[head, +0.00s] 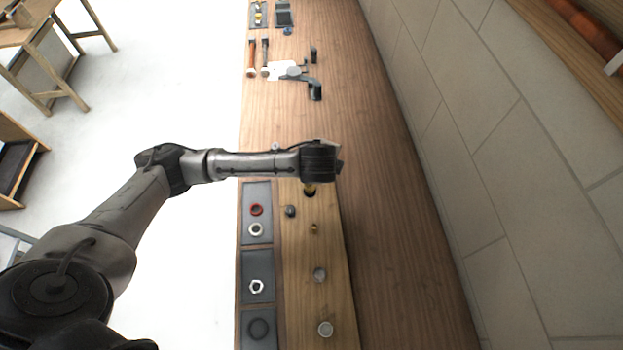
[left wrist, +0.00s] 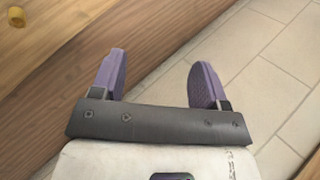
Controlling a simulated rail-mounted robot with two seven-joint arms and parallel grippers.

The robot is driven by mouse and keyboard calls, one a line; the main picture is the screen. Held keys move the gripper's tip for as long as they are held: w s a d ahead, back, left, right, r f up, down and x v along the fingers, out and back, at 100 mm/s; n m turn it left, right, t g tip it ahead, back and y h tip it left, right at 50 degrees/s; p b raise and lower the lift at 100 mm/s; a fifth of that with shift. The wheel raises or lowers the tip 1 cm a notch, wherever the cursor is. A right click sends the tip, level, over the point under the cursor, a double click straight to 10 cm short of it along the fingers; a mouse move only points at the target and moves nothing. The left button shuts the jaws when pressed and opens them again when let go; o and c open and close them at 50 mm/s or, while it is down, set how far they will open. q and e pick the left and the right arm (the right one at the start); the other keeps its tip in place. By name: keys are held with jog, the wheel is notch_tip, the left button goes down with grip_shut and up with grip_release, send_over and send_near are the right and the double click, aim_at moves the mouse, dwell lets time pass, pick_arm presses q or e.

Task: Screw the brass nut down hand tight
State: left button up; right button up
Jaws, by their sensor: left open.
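A brass-coloured piece (head: 310,188) shows just below my left wrist in the head view, at a dark round hole in the wooden board. A smaller brass piece (head: 314,229) stands farther down the same board. I cannot tell which is the nut. A yellow brass piece (left wrist: 15,17) sits at the top left corner of the left wrist view, well away from my fingers. My left gripper (left wrist: 158,78) is open, with two purple fingers wide apart and nothing between them. In the head view its fingers are hidden behind the dark wrist. My right gripper is not in view.
Grey trays (head: 257,310) along the bench's left edge hold a red ring (head: 256,210), a pale ring (head: 256,230) and a white nut (head: 257,287). Tools (head: 296,73) lie farther up. A tiled wall (head: 480,150) bounds the right.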

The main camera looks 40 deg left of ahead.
pick_arm(q)
notch_tip(320, 180, down, 7)
jog(key=s+a+m+g, duration=0.2)
jog(key=s+m+g, duration=0.1)
jog(key=m, duration=0.2)
jog(key=m+g, duration=0.1)
jog(key=m, duration=0.6)
send_near(309, 184)
jog(key=x, duration=0.7)
jog(key=shift+f+b, duration=0.1)
jog(key=shift+b, duration=0.25)
jog(key=shift+x, duration=0.8)
